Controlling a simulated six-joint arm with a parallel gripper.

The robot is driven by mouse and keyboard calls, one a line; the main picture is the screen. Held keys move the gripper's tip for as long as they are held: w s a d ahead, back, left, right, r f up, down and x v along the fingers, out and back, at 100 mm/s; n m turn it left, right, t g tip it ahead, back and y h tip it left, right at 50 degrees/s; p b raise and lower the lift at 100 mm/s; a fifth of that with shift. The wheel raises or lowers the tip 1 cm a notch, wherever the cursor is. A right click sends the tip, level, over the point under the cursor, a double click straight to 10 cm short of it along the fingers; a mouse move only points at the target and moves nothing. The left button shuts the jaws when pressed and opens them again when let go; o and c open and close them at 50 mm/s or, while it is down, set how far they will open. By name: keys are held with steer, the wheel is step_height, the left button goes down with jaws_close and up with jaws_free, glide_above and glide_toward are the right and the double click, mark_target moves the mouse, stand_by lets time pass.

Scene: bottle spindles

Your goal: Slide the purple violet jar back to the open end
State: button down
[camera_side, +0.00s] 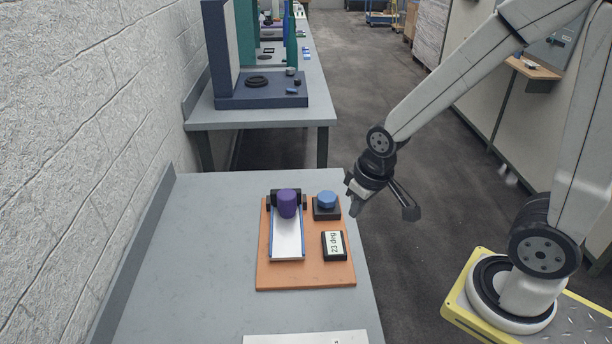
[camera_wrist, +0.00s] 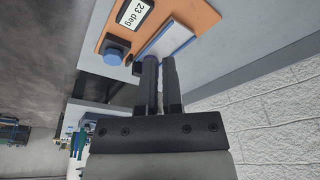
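The purple jar (camera_side: 287,203) stands upright at the far end of a pale channel with blue side rails (camera_side: 288,240), between dark blocks. The channel is on an orange board on the grey bench. In the wrist view, the channel (camera_wrist: 170,38) shows just beyond my fingertips, and the jar does not show, possibly behind the fingers. My gripper (camera_side: 357,208) is to the right of the board, apart from the jar. In the wrist view, my gripper (camera_wrist: 158,62) has its two fingers with a narrow gap and nothing visible between them.
A blue knob on a black base (camera_side: 327,200) is right of the jar, between it and my gripper. A display (camera_side: 334,245) reads 23 deg. A white plate (camera_side: 305,338) lies at the near edge. A wall (camera_side: 60,150) bounds the left. The bench's left part is clear.

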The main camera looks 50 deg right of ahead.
steer(key=w+d+m+g, duration=0.1)
steer(key=w+d+m, duration=0.1)
steer(key=w, duration=0.7)
steer(key=w+d+m, duration=0.2)
steer(key=w, duration=0.8)
steer(key=m+g, duration=0.1)
steer(key=m, duration=0.4)
glide_above(287, 204)
steer(key=w+d, duration=0.7)
step_height(287, 204, down, 5)
steer(key=shift+w+d+f+g, duration=0.25)
steer(key=shift+w+d+g, duration=0.05)
steer(key=shift+w+d, duration=0.05)
steer(key=shift+f, duration=0.15)
steer(key=shift+s+a+f, duration=0.45)
steer(key=shift+a+f, duration=0.05)
steer(key=shift+f, duration=1.1)
steer(key=shift+s+a+f, duration=0.45)
steer(key=shift+f, duration=1.15)
steer(key=shift+s+a+f, duration=0.45)
steer(key=shift+a+f, duration=0.05)
steer(key=shift+f, duration=1.1)
steer(key=shift+s+a, duration=0.1)
steer(key=shift+a, duration=0.05)
steer(key=shift+s+a, duration=4.15)
steer(key=shift+a, duration=0.1)
